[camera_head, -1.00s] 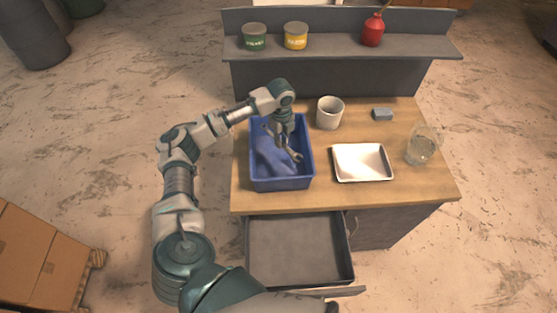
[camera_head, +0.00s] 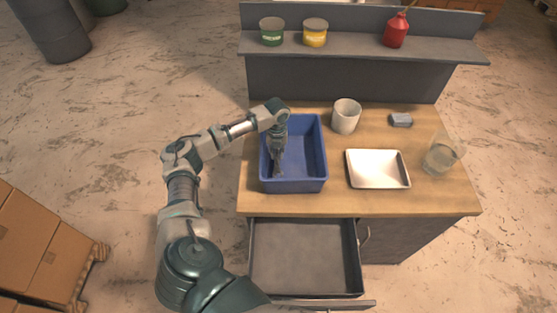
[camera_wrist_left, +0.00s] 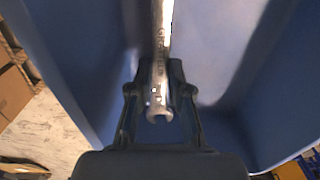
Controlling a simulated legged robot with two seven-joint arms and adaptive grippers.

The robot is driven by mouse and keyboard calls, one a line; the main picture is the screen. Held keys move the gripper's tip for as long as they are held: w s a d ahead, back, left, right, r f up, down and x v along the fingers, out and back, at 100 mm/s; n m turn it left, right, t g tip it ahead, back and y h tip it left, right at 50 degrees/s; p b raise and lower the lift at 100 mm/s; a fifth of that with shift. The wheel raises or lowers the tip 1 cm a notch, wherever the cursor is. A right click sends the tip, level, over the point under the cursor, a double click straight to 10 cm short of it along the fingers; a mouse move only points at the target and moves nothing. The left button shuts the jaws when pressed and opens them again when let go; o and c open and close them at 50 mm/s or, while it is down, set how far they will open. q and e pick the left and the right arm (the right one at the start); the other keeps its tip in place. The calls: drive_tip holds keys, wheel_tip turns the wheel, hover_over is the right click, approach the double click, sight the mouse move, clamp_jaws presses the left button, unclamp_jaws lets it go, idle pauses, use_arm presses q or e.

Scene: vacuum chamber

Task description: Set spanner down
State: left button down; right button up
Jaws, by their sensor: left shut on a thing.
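The spanner (camera_wrist_left: 161,45) is a silver metal tool with lettering along its shank. In the left wrist view it runs away from me between my fingers, its forked end towards me. My left gripper (camera_wrist_left: 158,85) is shut on it. In the head view my left gripper (camera_head: 277,168) points down into the blue bin (camera_head: 309,186), near its left wall; the spanner is hard to make out there. Blue bin walls surround the spanner in the wrist view. I cannot tell whether the spanner touches the bin floor. My right gripper is out of view.
Right of the bin, the wooden worktop (camera_head: 430,200) holds a white tray (camera_head: 378,184), a pale cup (camera_head: 346,117), a grey-blue block (camera_head: 401,120) and a clear glass (camera_head: 442,155). An open, empty drawer (camera_head: 304,258) juts out below. Tins and a red bottle (camera_head: 396,31) stand on the shelf.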

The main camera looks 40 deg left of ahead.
sight(278, 156)
use_arm(q)
drive_tip(key=shift+d+f, duration=0.15)
drive_tip(key=shift+f, duration=0.85)
drive_tip(key=shift+d+f, duration=0.15)
drive_tip(key=shift+f, duration=0.8)
drive_tip(key=shift+f, duration=0.1)
drive_tip(key=c, duration=1.1)
unclamp_jaws()
drive_tip(key=shift+a, duration=0.15)
wheel_tip(278, 156, up, 12)
drive_tip(key=shift+r, duration=0.1)
